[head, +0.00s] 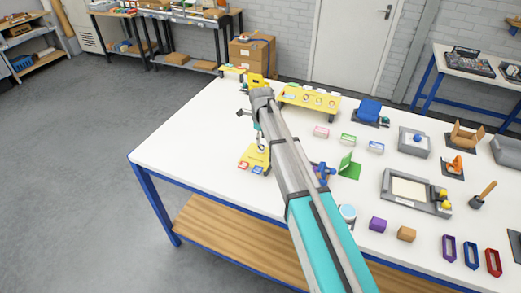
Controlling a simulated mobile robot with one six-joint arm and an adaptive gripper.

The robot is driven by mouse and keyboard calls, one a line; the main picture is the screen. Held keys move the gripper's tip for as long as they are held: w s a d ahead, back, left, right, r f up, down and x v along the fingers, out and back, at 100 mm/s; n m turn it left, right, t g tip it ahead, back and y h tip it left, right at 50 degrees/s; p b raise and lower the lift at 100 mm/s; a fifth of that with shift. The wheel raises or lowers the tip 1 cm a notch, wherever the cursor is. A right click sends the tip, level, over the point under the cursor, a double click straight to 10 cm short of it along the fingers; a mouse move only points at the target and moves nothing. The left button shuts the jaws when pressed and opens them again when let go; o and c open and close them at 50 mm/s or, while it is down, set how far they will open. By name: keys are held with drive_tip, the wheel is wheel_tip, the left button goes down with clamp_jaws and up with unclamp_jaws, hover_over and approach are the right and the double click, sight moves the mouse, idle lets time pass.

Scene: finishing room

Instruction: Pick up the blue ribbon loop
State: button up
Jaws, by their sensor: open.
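The blue ribbon loop (471,255) appears to be the upright blue open frame at the lower right of the white table (170,142). It stands between a purple loop (449,248) and a red loop (493,262), apart from both. My gripper (261,142) is at the far left part of the table, beside a yellow stand (254,158), well away from the blue loop. It is small and partly covered by my arm, but it looks open and empty.
The table's left end is mostly clear.

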sight(261, 146)
drive_tip(key=shift+f+b, duration=2.05)
drive_tip(key=shift+f, duration=0.2)
clamp_jaws()
